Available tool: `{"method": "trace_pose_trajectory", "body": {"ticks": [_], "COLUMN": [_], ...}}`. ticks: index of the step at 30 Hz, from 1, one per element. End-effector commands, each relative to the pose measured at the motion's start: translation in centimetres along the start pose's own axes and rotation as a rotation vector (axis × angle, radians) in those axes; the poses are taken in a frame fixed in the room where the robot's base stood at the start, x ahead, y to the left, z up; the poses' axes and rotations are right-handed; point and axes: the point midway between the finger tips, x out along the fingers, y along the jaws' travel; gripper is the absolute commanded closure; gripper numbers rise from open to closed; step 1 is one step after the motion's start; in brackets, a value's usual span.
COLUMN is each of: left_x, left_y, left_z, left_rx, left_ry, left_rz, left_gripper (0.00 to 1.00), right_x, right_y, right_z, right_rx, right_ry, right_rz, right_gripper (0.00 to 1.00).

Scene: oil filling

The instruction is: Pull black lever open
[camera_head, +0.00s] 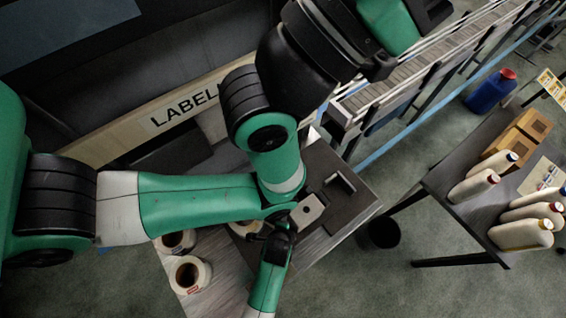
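I cannot make out the black lever for certain. A dark raised part (341,182) stands on the dark surface at the table's right side, and I cannot tell whether it is the lever. Beside it is a pale plate (308,212) with a small hole. My green and black arm links cross the middle of the view and cover much of the table (350,209). No gripper fingers can be made out for either arm. Anything behind the links is hidden.
White rolls (190,273) stand on the table's front left. A labelled board (125,138) lies behind. A conveyor (410,75) runs to the upper right. A side table (436,185) holds several cream bottles (474,186) and cardboard boxes (500,158). A blue jug (489,92) and black bin (384,233) stand nearby.

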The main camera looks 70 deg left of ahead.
Motion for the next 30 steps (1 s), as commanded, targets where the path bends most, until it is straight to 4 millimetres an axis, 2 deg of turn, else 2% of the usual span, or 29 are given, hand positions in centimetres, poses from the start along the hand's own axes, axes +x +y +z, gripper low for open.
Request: {"method": "trace_pose_trajectory", "body": {"ticks": [1, 8, 30], "left_x": [0.00, 0.00, -0.01], "left_y": [0.00, 0.00, 0.00], "left_z": [0.00, 0.01, 0.02], "left_rx": [0.000, 0.000, 0.000], "left_ry": [0.000, 0.000, 0.000], "left_rz": [0.000, 0.000, 0.000], "left_gripper": [0.50, 0.50, 0.50], "right_x": [0.00, 0.01, 0.02], "right_y": [0.02, 0.02, 0.03], "right_z": [0.00, 0.00, -0.01], "right_rx": [0.000, 0.000, 0.000], "right_ry": [0.000, 0.000, 0.000], "right_rz": [0.000, 0.000, 0.000], "right_gripper": [0.58, 0.99, 1.00]}}
